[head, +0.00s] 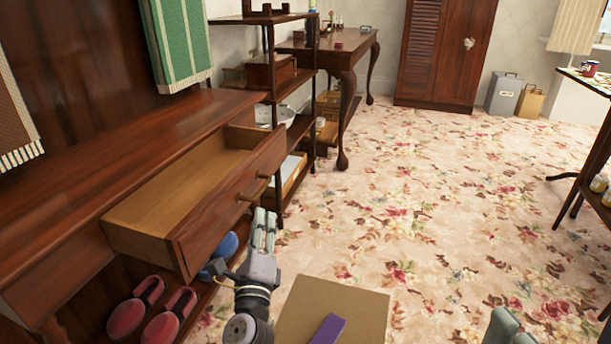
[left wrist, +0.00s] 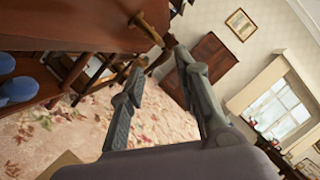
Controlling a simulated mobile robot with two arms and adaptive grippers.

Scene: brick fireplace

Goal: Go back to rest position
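My left gripper (head: 264,218) is in front of the pulled-out wooden drawer (head: 215,175), its fingertips just below the knobs in the picture. In the left wrist view my left gripper (left wrist: 158,90) has its two fingers apart, with nothing between them. The drawer knobs (head: 245,196) show beyond the fingers, and they look apart from the gripper. The drawer is open and looks empty inside. Part of my right gripper (head: 508,328) shows at the bottom edge of the head view; its opening cannot be made out.
A tan box-like surface (head: 362,308) with a purple strip (head: 328,330) is at the bottom middle. Red shoes (head: 168,318) and blue shoes (head: 226,246) sit under the dresser. A dark table (head: 597,150) stands right. The flowered carpet (head: 430,200) between is clear.

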